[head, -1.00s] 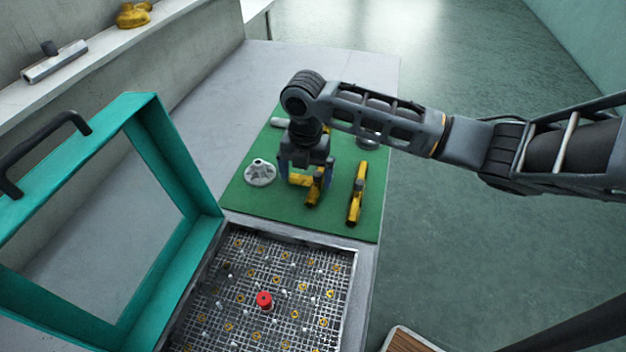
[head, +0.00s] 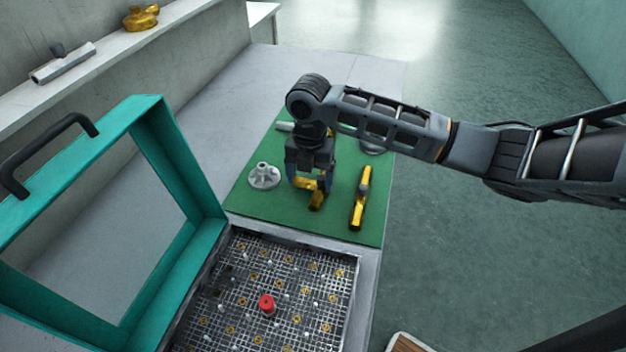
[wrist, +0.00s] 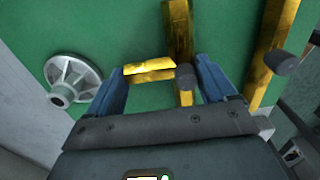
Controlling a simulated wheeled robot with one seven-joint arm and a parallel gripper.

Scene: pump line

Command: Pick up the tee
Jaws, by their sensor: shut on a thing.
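The yellow tee (head: 317,201) is on the green mat (head: 272,212), below my gripper (head: 311,184). In the wrist view the tee (wrist: 178,32) shows a long bar, a side branch and a dark stub. My gripper (wrist: 160,70) is shut on the tee, with its blue fingers on either side of the branch. The gripper body hides part of it in the head view. I see no clear gap between the tee and the mat.
A second yellow piece with a grey stub (head: 361,198) lies close to the right. A grey flanged part (head: 264,176) stands to the left. In front are a metal grid tray (head: 232,322) with a red knob (head: 267,305) and a raised teal frame (head: 185,170).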

